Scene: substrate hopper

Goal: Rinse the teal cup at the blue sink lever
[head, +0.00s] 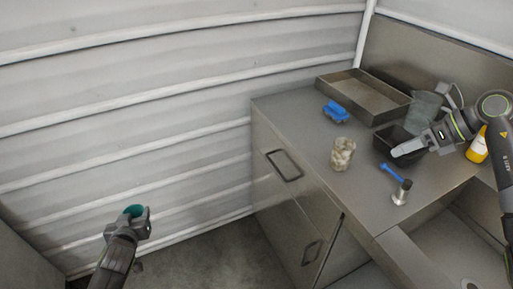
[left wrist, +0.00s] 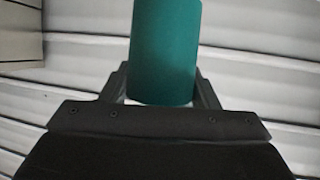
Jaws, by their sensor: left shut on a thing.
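The teal cup (head: 134,211) is at the lower left of the head view, held by my left gripper (head: 128,218) in the air away from the counter. In the left wrist view the teal cup (left wrist: 165,50) stands between the two fingers of the left gripper (left wrist: 162,95). The blue lever (head: 391,172) sits on a short metal post (head: 402,192) at the counter's front right, beside the sink (head: 450,235). My right gripper (head: 402,149) is over the black bin; its jaw gap is not clear.
The counter (head: 300,115) carries an open metal tray (head: 362,98), a blue object (head: 335,111), a jar of pale pieces (head: 343,155), a black bin (head: 384,150), a grey item (head: 423,110) and a yellow bottle (head: 477,150). Open floor (head: 205,258) lies between the cup and the cabinet.

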